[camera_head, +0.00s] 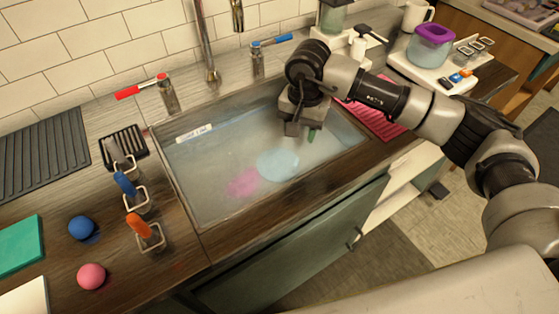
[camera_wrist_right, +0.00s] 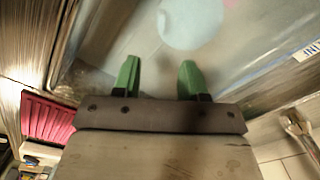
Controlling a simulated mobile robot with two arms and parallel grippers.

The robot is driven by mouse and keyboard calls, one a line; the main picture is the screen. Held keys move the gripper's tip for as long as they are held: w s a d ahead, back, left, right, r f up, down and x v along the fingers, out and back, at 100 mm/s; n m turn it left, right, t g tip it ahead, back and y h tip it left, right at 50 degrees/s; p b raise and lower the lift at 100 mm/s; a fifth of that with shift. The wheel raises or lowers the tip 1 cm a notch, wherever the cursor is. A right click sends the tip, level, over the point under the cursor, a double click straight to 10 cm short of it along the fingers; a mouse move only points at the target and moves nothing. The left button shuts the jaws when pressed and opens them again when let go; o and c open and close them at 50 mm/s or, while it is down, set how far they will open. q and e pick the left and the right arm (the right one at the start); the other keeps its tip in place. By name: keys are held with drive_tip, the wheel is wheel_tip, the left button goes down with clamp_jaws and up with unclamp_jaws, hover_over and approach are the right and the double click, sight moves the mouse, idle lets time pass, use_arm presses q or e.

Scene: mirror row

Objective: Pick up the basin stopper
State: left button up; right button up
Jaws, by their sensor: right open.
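The basin (camera_head: 213,200) is sunk in the wooden counter and holds cloudy water. A pale blue round patch (camera_head: 278,164) and a pink patch (camera_head: 243,183) show in it, blurred by the water. I cannot tell which of them, if either, is the stopper. The pale blue patch also shows at the top of the right wrist view (camera_wrist_right: 190,20), beyond my fingertips. My right gripper (camera_head: 302,134) is over the right part of the basin, to the upper right of the blue patch. Its green fingers (camera_wrist_right: 160,78) are apart with nothing between them. My left gripper is out of view.
A tap (camera_head: 210,55) stands behind the basin, between a red-handled valve (camera_head: 145,88) and a blue-handled one (camera_head: 272,40). A pink ribbed mat (camera_head: 380,118) lies right of the basin. Blue (camera_head: 82,228) and pink (camera_head: 91,276) balls sit on the left counter near small stands.

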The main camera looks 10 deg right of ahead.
hover_over(297, 159)
drive_tip(key=f, duration=0.5)
drive_tip(key=shift+d+f, duration=0.1)
drive_tip(key=shift+d, duration=0.3)
drive_tip(key=shift+a+f+p, duration=0.2)
drive_tip(key=shift+f+p, duration=0.1)
drive_tip(key=shift+f, duration=1.1)
drive_tip(key=shift+a+f+p, duration=0.15)
drive_tip(key=shift+f+p, duration=0.1)
drive_tip(key=shift+f, duration=1.1)
clamp_jaws()
